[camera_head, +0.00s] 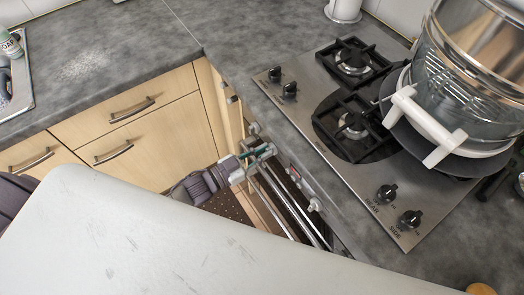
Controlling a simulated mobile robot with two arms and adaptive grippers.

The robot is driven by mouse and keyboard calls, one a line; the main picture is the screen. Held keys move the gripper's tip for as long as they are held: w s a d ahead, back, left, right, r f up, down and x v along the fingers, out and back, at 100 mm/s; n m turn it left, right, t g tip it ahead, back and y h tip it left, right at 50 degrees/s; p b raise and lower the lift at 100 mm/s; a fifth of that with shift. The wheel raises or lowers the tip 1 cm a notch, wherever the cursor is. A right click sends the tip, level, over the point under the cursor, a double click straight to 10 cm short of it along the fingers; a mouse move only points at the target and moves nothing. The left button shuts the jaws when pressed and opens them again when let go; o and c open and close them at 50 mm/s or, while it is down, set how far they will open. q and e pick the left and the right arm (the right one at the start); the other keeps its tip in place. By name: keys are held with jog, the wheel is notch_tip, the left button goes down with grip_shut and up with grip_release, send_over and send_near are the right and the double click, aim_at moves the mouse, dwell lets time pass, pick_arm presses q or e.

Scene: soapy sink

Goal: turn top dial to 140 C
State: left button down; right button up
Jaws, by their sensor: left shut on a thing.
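The oven front (299,178) is a narrow panel below the counter edge, seen steeply from above. One pale knob (254,127) sticks out near its far end and another (315,205) near its close end. My left gripper (264,153) comes in from the left against this panel, between these knobs. It is shut on a dial that its fingers mostly hide. The dial's scale and pointer setting cannot be read from here. My right gripper is not in view.
Long metal bars (285,208) run below the panel, close to my left gripper. A steel hob (310,101) with black knobs lies above on the counter. A large pot (468,75) stands on it at right. Wooden drawers (145,140) stand at left.

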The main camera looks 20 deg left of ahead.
pick_arm(q)
jog(key=m, duration=0.3)
jog(key=shift+s+d, duration=0.1)
jog(key=m, duration=0.2)
jog(key=shift+s+d+f+m, duration=0.1)
jog(key=shift+d+f+m, duration=0.05)
jog(key=shift+m, duration=0.15)
jog(key=m, duration=0.1)
jog(key=m+b, duration=0.1)
jog(key=m, duration=0.1)
jog(key=shift+s+d+f+m, duration=0.1)
jog(key=shift+d+f+m, duration=0.05)
jog(key=shift+m, duration=0.15)
jog(key=m+b, duration=0.1)
jog(key=m, duration=0.1)
jog(key=shift+f+m, duration=0.15)
jog(key=shift+m, duration=0.25)
jog(key=m+b, duration=0.1)
jog(key=m, duration=0.1)
jog(key=m+b, duration=0.1)
jog(key=m, duration=0.2)
jog(key=shift+s+d+f+b, duration=0.1)
jog(key=shift+f+b, duration=0.3)
jog(key=m+b, duration=0.2)
jog(key=m, duration=0.2)
jog(key=shift+f, duration=0.2)
jog(key=shift+m+b, duration=0.5)
jog(key=shift+m, duration=0.5)
